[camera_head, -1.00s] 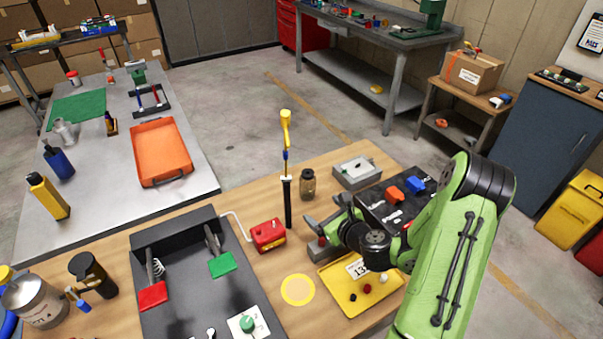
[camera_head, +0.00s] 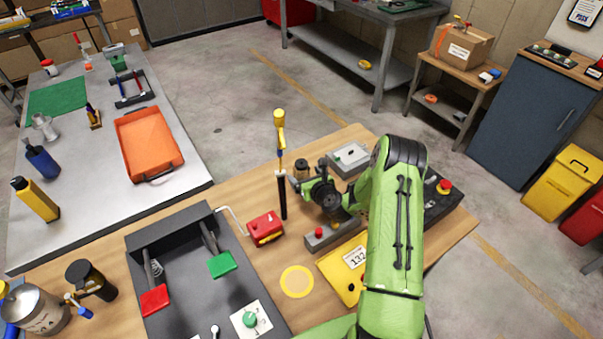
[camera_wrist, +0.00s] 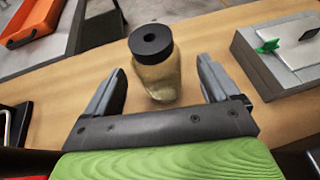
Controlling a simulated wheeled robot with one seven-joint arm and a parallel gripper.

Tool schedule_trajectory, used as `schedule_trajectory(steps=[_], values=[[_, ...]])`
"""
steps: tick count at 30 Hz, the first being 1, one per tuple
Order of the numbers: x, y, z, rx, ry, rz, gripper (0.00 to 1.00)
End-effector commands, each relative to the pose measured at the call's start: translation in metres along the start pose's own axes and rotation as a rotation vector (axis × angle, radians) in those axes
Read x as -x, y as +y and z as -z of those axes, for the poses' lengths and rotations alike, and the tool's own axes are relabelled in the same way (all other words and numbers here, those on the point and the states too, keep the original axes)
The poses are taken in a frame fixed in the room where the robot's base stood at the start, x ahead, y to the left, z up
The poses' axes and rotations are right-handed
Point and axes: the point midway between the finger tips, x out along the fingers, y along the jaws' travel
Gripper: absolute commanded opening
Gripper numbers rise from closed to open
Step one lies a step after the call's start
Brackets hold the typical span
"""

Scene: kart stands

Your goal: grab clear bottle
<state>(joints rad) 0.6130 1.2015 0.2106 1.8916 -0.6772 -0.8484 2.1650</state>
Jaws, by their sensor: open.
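The clear bottle (camera_wrist: 158,75) is a short see-through jar with an olive-brown tint and a black cap with a round hole. It stands upright on the wooden bench and shows between my gripper's two fingers (camera_wrist: 161,68) in the wrist view. The fingers are open, one at each side, with gaps to the bottle. In the head view the bottle (camera_head: 301,170) is at the bench's far side, partly hidden by my gripper (camera_head: 309,186). Whether the fingertips reach fully around it is unclear.
A black post with a yellow-topped tool (camera_head: 282,180) stands left of the bottle. A grey box (camera_head: 349,158) is to its right. A red box with a crank (camera_head: 265,228) and a yellow tray (camera_head: 343,265) are nearer. The bench's far edge lies close behind the bottle.

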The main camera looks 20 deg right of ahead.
Motion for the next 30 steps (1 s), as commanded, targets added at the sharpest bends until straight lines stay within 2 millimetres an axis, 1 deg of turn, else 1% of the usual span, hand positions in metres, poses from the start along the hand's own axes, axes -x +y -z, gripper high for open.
schedule_trajectory(steps=[1,3,6,13,24,30], values=[[-0.01,0.003,-0.003,0.005,-0.003,-0.004,0.89],[-0.022,0.002,-0.002,0.005,-0.002,-0.002,0.89],[-0.033,0.002,-0.001,0.002,0.0,-0.002,0.89],[-0.035,0.002,-0.001,0.0,0.001,-0.001,0.89],[-0.035,0.002,-0.001,0.001,0.0,-0.001,0.33],[-0.035,0.002,-0.002,0.001,-0.001,-0.001,0.33]])
